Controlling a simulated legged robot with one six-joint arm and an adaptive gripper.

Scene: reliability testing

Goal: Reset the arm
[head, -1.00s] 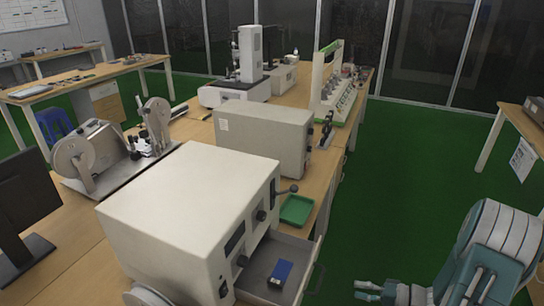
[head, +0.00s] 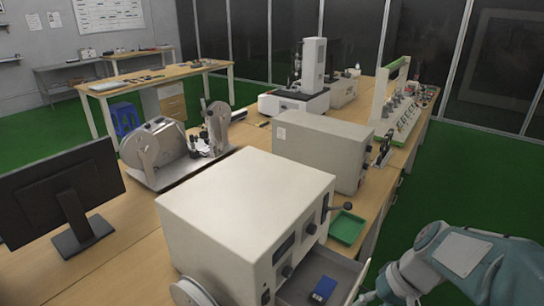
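My gripper (head: 370,297) is at the bottom right of the head view, at the end of my teal and grey arm. It is close to the right side of an open grey drawer (head: 345,270). The fingers are small and partly cut off by the bottom edge, so I cannot tell whether they are open or shut. I see nothing held in the visible part. A blue box-like object (head: 323,289) lies in the drawer.
A large cream machine (head: 245,205) stands on the wooden bench behind the drawer. A green tray (head: 347,228) sits beside it. A monitor (head: 62,195) stands at left. Another cream box (head: 322,150) and a microscope-like device (head: 310,75) are farther back. Green floor at right is clear.

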